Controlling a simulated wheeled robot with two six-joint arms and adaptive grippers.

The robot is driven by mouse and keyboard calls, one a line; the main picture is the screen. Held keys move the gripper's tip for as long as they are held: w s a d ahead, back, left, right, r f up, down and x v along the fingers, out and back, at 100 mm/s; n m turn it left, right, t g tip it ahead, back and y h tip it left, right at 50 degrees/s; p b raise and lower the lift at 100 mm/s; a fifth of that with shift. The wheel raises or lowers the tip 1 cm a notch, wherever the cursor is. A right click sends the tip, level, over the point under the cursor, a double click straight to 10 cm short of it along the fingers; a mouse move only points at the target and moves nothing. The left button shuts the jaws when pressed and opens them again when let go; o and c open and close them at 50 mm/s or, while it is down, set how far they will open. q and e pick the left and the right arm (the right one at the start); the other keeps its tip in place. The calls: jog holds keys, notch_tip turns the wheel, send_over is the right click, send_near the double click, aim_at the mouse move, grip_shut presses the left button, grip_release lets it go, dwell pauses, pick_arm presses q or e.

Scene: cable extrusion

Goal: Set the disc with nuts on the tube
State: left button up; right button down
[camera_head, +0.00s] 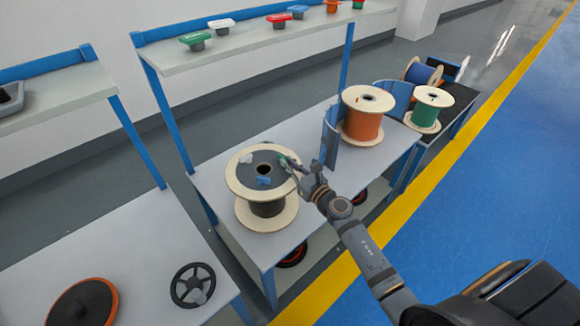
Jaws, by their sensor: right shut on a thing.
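A wooden-flanged spool with dark cable (268,208) stands upright on the grey table. A round black disc (263,154) with a centre hole lies on its top flange. A whitish nut-like piece (246,158) and a blue one (263,181) sit on the disc. My right gripper (288,163) is at the disc's right edge, shut on a small greenish piece there. Its fingers partly hide that piece, and I cannot tell whether it is fixed to the disc. I cannot make out the tube apart from the centre hole. My left gripper is not in view.
An orange spool (362,128) and a green spool (427,112) stand to the right, near a curved blue-grey panel (330,138). A black spoked wheel (180,291) and an orange-rimmed black disc (85,305) lie on the front-left table. A shelf (260,38) above carries several coloured pieces.

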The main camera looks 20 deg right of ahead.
jog(key=shift+w, duration=0.2)
jog(key=shift+f+b, duration=0.35)
jog(key=shift+b, duration=0.1)
jog(key=shift+r, duration=0.25)
jog(key=shift+r+p, duration=0.7)
jog(key=shift+p, duration=0.2)
jog(key=shift+w+d, duration=0.1)
jog(key=shift+w, duration=0.15)
jog(key=shift+f+b, duration=0.95)
jog(key=shift+b, duration=0.05)
dwell(0.5)
jog(key=shift+r, duration=0.15)
